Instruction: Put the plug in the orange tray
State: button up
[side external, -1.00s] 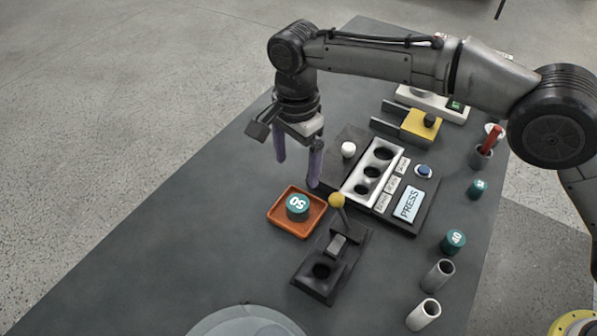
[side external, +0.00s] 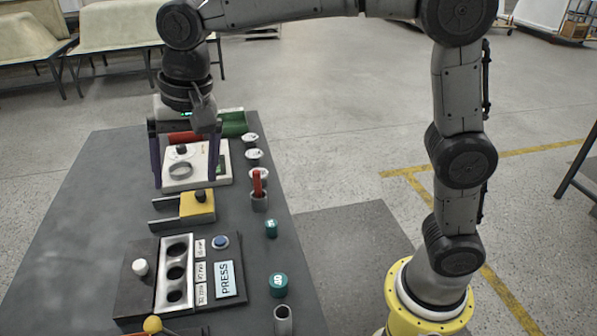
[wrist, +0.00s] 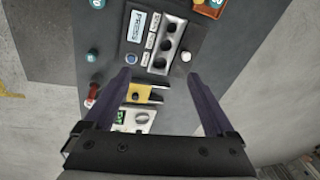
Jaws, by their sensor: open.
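The orange tray (wrist: 207,9) shows partly at the top edge of the wrist view, with a teal plug (wrist: 216,3) in it, cut off by the frame. Two other teal plugs stand on the table right of the panel in the side view, one marked 40 (side external: 278,284) and a smaller one (side external: 271,229). My gripper (side external: 186,184) is open and empty, pointing down over the table's far part, around the white device with a dial (side external: 181,170) in the picture.
A yellow block with a black knob (side external: 197,206) and a panel with holes and a PRESS label (side external: 225,279) stand nearer. A red stick in a grey cup (side external: 257,187), white-topped pieces (side external: 253,155) and a green bin (side external: 233,124) line the right and far sides. The table's left side is clear.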

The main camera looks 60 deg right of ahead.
jog(key=s+d+f+n+t, duration=0.1)
jog(key=s+d+f+n, duration=0.1)
jog(key=s+d, duration=0.7)
jog(key=s+d+f+n+t+h, duration=0.1)
jog(key=s+d+n, duration=0.3)
jog(key=s+d, duration=0.5)
jog(key=s+f+t, duration=0.1)
jog(key=s, duration=0.4)
jog(key=shift+f+n, duration=0.25)
jog(key=shift+n, duration=0.05)
jog(key=shift+s, duration=0.1)
